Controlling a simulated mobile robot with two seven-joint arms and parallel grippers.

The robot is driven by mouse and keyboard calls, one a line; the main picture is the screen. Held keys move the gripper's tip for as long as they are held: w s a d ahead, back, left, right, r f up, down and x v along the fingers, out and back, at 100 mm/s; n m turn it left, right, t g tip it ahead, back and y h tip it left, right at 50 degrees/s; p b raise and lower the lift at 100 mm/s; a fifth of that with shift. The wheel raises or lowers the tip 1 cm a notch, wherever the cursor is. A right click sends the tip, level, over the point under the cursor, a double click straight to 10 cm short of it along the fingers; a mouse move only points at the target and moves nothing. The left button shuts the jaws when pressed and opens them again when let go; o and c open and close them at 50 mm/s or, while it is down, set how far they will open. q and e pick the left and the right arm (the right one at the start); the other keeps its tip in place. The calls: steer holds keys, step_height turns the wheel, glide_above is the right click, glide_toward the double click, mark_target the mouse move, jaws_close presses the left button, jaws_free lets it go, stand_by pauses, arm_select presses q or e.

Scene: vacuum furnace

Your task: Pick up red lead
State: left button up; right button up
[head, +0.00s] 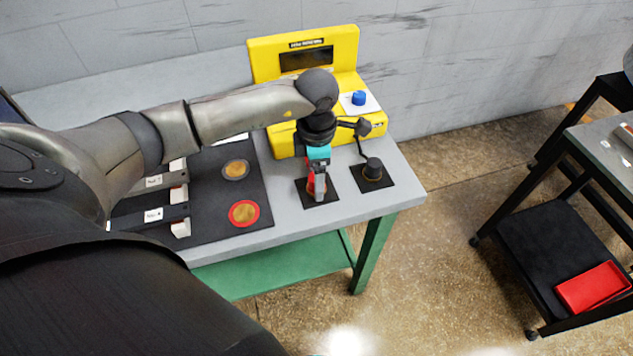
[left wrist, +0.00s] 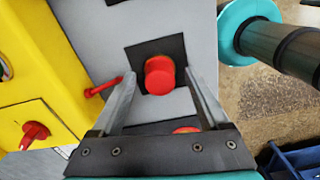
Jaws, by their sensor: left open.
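The red lead (head: 311,187) stands on a small black pad on the grey bench, mostly covered by my gripper in the head view. In the left wrist view, its round red top (left wrist: 160,73) lies between the fingertips. My left gripper (left wrist: 159,80) is open, with one finger on each side of the red lead. I cannot tell whether either finger touches it. In the head view, my left gripper (head: 318,186) points down over the pad. My right gripper is not in view.
A yellow meter (head: 270,65) with a blue knob stands behind the gripper. A black lead (head: 373,168) stands on a pad to the right. A dark mat (head: 205,205) with two round discs lies left. A black cart (head: 540,235) holds a red tray (head: 592,287).

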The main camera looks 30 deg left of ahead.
arm_select(q)
steer(key=shift+f, duration=0.4)
steer(key=shift+r, duration=0.1)
jaws_close()
stand_by(0.3)
